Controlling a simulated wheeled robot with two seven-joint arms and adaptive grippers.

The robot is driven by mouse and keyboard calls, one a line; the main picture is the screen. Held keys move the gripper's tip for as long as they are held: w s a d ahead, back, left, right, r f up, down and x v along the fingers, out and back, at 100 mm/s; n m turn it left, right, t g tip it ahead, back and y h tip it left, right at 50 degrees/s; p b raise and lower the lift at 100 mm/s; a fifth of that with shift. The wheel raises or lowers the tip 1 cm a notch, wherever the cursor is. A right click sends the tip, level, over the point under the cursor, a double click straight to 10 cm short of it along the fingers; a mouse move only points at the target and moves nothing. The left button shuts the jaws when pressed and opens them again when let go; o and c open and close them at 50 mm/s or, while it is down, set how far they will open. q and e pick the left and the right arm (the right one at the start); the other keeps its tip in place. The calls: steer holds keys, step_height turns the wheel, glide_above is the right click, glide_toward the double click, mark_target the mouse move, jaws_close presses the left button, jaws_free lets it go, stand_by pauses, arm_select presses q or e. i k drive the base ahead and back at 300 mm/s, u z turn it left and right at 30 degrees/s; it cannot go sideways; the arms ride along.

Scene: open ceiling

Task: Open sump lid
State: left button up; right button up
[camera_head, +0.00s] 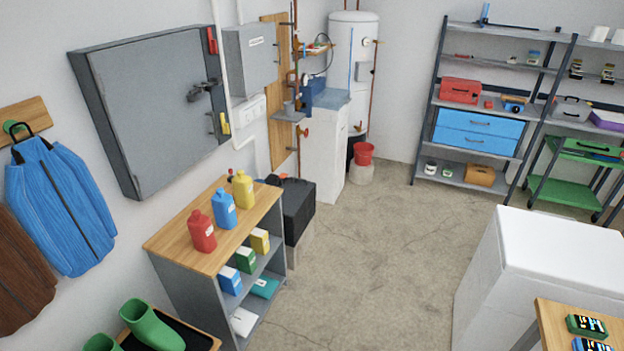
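I cannot make out a sump lid in the head view. The visible grey concrete floor (365,262) shows cracks but no clear lid or hatch. Parts of the floor are hidden behind the wooden-topped shelf unit, the white chest and the table at the lower right. Neither my left nor my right gripper is in view.
A shelf unit (160,243) with bottles stands at left, beside a black box (298,208). A white chest (565,250) and a wooden table (558,318) are at right. Metal shelving (436,102), a green cart (566,191) and a water heater (350,60) stand behind. The middle floor is clear.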

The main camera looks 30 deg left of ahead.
mark_target(295, 190)
steer(key=z, duration=0.1)
steer(key=i, duration=1.7)
steer(key=u, duration=0.7)
steer(key=i, duration=1)
steer(key=u, duration=0.95)
